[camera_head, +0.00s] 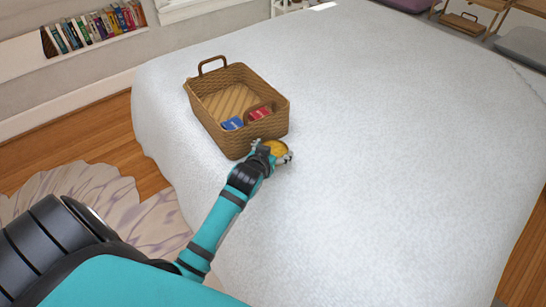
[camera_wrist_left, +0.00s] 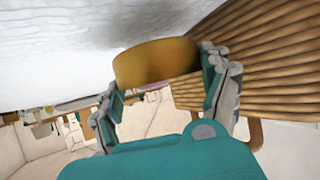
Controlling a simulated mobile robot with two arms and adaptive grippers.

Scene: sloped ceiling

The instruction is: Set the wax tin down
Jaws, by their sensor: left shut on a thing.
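The wax tin (camera_head: 276,147) is a round, golden-yellow tin. It is at the near side of the wicker basket (camera_head: 236,144), over the white bed (camera_head: 370,170). My left gripper (camera_head: 273,155) is shut on the tin. In the left wrist view the tin (camera_wrist_left: 155,62) sits between the two fingers of my left gripper (camera_wrist_left: 165,85), next to the ribbed basket wall (camera_wrist_left: 270,60). A soft shadow shows on the bed beside it. I cannot tell whether the tin touches the bed. My right gripper is not in view.
The basket has two brown handles and holds a blue item (camera_head: 232,124) and a red item (camera_head: 260,113). The bed right of the basket is broad and clear. A bookshelf (camera_head: 92,28) stands at the back left. A patterned rug (camera_head: 90,200) lies on the wooden floor.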

